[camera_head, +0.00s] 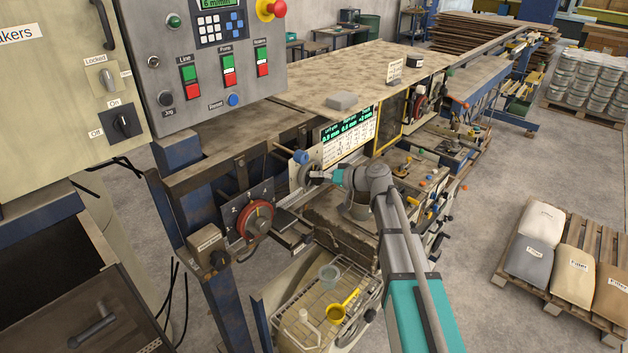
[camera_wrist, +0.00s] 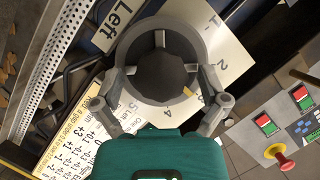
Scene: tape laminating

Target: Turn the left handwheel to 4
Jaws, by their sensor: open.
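The left handwheel (camera_wrist: 133,48) is a grey ring with a dark hub and short spokes, beside a plate marked "Left" (camera_wrist: 117,20). Its pale dial plate (camera_wrist: 226,48) shows 1, 2 and 4; a finger partly covers the area between 2 and 4.
A red handwheel (camera_head: 256,220) is mounted to the left. A display board (camera_head: 348,136) with green readouts stands just behind my gripper. A control panel (camera_head: 215,60) overhangs at upper left. A wire rack (camera_head: 318,300) with cups lies below. Open floor (camera_head: 470,270) is at right.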

